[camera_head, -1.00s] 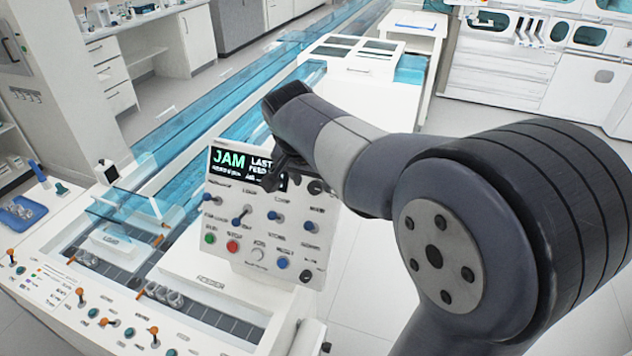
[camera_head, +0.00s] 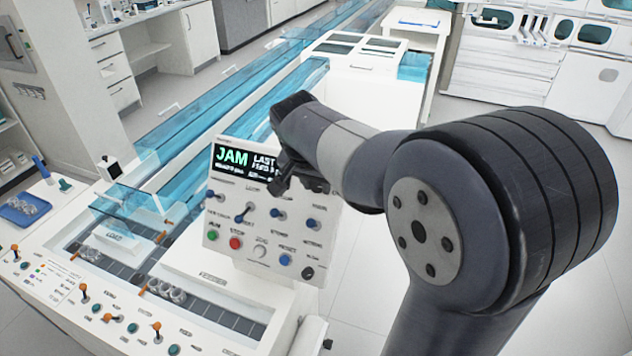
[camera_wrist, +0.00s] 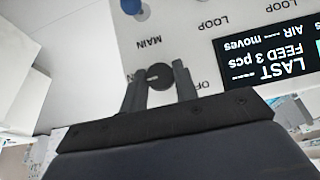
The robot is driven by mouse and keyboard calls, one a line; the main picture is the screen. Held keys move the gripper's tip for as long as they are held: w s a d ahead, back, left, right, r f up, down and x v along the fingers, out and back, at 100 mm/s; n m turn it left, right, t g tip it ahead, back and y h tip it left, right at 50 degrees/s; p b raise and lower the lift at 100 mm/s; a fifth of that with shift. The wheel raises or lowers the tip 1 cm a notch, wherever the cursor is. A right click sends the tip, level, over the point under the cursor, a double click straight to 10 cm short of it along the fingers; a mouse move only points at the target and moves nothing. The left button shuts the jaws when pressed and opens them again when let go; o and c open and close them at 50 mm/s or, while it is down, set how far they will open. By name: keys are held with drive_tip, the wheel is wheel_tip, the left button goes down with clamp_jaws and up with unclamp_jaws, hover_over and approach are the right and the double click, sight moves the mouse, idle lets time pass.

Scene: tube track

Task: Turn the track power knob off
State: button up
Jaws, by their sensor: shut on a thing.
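The track power knob (camera_wrist: 160,74) is a round black knob on the white control panel (camera_head: 216,254). In the wrist view it sits between the fingertips, near the upside-down MAIN label and a partly covered label starting with OF. My gripper (camera_wrist: 159,82) is shut on the knob, one finger on each side. In the head view my gripper (camera_head: 290,181) is at the panel's upper right, covering the knob and part of the display (camera_head: 232,158), which reads JAM.
The panel carries several blue toggles, a green button (camera_head: 212,235), a red button (camera_head: 235,242) and a blue button (camera_head: 284,260) below the gripper. Clear blue track covers (camera_head: 215,115) run behind. A front console (camera_head: 85,292) has orange levers.

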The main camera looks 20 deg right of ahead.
drive_tip(key=shift+c, duration=0.5)
drive_tip(key=shift+w+a+n+g+h+p, duration=0.15)
drive_tip(key=shift+n+g+h+p, duration=0.5)
drive_tip(key=shift+n+h, duration=0.4)
drive_tip(key=n+h, duration=0.1)
drive_tip(key=n, duration=0.1)
drive_tip(key=n+g+h, duration=0.1)
drive_tip(key=n, duration=0.1)
drive_tip(key=shift+a+f+h+p, duration=0.1)
drive_tip(key=shift+a+h+p, duration=0.05)
drive_tip(key=shift+h+p, duration=0.2)
drive_tip(key=n+h, duration=0.2)
drive_tip(key=n, duration=0.1)
drive_tip(key=shift+a+f+n+h, duration=0.15)
drive_tip(key=shift+n+h, duration=0.1)
drive_tip(key=shift+h, duration=0.15)
drive_tip(key=shift+f+n+t+h+b, duration=0.1)
drive_tip(key=shift+n+t+h+b, duration=0.45)
drive_tip(key=shift+n+h, duration=1.05)
drive_tip(key=shift+n+y, duration=0.3)
drive_tip(key=shift+n, duration=0.2)
